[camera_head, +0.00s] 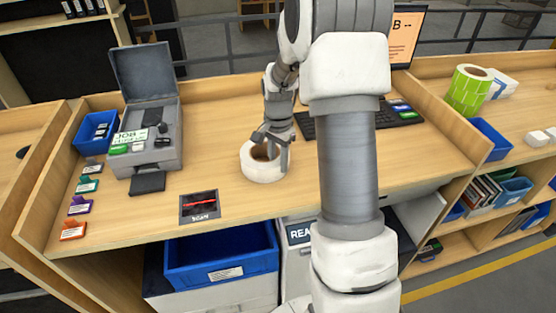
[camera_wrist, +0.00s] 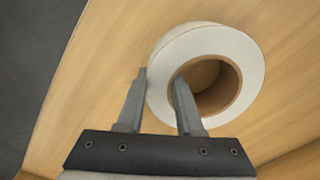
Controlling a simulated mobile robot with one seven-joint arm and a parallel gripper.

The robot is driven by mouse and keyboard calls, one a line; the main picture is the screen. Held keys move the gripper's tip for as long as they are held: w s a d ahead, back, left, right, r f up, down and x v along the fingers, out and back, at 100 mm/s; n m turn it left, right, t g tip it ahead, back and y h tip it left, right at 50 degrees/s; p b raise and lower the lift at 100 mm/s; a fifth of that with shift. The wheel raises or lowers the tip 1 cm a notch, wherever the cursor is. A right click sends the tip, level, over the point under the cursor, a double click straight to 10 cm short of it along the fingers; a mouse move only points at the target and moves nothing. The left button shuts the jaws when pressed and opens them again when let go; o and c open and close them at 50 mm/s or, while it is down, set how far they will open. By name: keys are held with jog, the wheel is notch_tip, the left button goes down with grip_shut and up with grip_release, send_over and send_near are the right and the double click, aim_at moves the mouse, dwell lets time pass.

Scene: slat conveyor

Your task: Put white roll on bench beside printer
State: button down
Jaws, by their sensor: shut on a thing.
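The white roll (camera_head: 262,168) lies flat on the wooden bench (camera_head: 225,150), its brown core facing up. It also shows in the wrist view (camera_wrist: 235,48). My gripper (camera_head: 271,138) reaches down onto the roll's wall. In the wrist view my gripper (camera_wrist: 161,78) has one finger outside the roll and the other inside its core, shut on the wall. The roll appears to touch the bench. A grey machine with a raised lid (camera_head: 143,75), apparently the printer, stands to the left, with clear bench between it and the roll.
A dark scan plate (camera_head: 200,206) lies in front of the machine. A blue bin (camera_head: 95,132) and several coloured tags (camera_head: 79,205) are at the left. A keyboard (camera_head: 345,120) and laptop (camera_head: 404,38) are behind my arm. A green roll (camera_head: 466,90) stands far right.

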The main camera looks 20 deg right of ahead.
jog(key=shift+f, duration=0.1)
jog(key=c, duration=0.6)
grip_release()
jog(key=shift+o, duration=0.2)
